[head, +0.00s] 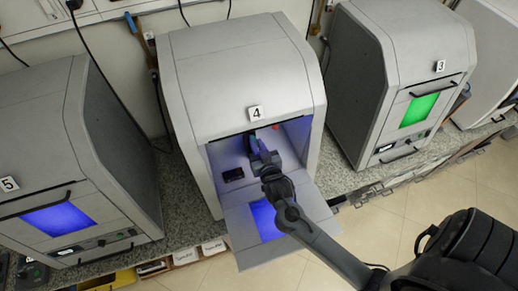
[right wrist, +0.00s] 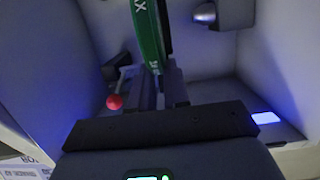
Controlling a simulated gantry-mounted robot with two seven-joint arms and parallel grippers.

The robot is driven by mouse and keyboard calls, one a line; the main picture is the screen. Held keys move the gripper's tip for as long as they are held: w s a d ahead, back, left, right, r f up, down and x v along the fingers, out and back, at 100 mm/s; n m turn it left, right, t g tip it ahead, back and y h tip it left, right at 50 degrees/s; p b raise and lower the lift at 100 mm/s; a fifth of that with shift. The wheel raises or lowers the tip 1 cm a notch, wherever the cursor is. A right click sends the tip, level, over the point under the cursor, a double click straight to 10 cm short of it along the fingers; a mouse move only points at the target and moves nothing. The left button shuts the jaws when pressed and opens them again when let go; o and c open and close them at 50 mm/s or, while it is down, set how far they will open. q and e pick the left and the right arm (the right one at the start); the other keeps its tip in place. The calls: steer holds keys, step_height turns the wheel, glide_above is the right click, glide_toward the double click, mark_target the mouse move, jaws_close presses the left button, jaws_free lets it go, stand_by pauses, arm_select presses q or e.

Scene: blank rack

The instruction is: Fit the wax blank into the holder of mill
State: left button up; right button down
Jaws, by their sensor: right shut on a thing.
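The mill marked 4 (head: 235,85) is open, its door (head: 265,220) folded down toward me. My right gripper (head: 257,150) reaches into its lit chamber. In the right wrist view the same gripper (right wrist: 160,88) is shut on the green wax blank (right wrist: 148,35), which stands nearly edge-on between the fingers and runs out of the top of the picture. A lever with a red knob (right wrist: 114,101) is left of the fingers; the knob also shows in the head view (head: 276,127). I cannot make out the holder or whether the blank touches it. My left gripper is not in view.
A spindle-like part (right wrist: 205,13) hangs at the upper right of the chamber. The chamber walls are close on both sides. Closed mills 5 (head: 60,170) and 3 (head: 395,85) stand on either side on the granite bench (head: 345,180).

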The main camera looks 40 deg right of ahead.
mark_target(254, 138)
stand_by(0.8)
steer(key=shift+p, duration=0.3)
stand_by(0.4)
stand_by(0.3)
stand_by(0.4)
steer(key=shift+p, duration=0.55)
steer(key=shift+w+d+f, duration=0.2)
steer(key=shift+w+d, duration=0.05)
steer(key=shift+w, duration=0.3)
steer(key=shift+b+x, duration=0.6)
steer(key=shift+x, duration=0.3)
steer(key=shift+w+d+f, duration=0.2)
steer(key=shift+w+f, duration=0.05)
steer(key=shift+w, duration=0.3)
